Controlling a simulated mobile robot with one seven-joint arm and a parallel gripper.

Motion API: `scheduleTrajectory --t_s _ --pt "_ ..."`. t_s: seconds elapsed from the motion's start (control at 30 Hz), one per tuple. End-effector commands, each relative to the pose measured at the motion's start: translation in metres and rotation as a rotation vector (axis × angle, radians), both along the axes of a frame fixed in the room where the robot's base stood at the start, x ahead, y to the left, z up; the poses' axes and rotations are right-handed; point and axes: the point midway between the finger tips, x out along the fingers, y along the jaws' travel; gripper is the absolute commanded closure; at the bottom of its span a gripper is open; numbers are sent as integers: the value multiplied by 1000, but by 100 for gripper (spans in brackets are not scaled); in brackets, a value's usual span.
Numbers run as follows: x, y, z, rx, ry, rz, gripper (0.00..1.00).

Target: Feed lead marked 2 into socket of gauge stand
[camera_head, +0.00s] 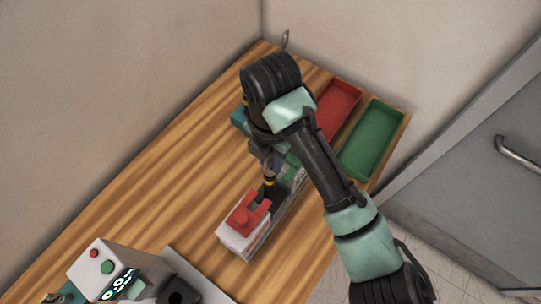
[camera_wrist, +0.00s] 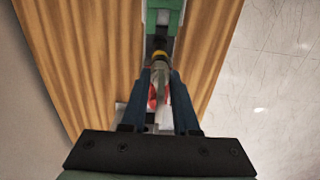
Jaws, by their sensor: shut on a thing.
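My gripper (camera_wrist: 161,76) is shut on a slim lead end with a yellow band (camera_wrist: 159,54), which lies between its two dark fingers in the wrist view. The mark on this lead cannot be read. In the head view the yellow-banded lead (camera_head: 270,182) shows below my wrist, close over a dark part of a long fixture; whether it touches cannot be told. My arm hides much of the fixture. A grey box with a lit display (camera_head: 118,283), likely the gauge stand, is at the lower left, well away from my gripper. A dark block (camera_head: 180,292) beside it has a round opening.
The fixture's near end is a white block with a red clamp (camera_head: 246,215). A red tray (camera_head: 338,108) and a green tray (camera_head: 371,140) lie at the far right of the wooden table (camera_head: 165,180). Bare wood lies left of the fixture. Walls stand behind.

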Motion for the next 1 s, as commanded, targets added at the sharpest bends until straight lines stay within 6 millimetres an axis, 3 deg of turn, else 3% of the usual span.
scheduleTrajectory --t_s 1.0 --pt "0 0 -63 -1 -1 -1 100"
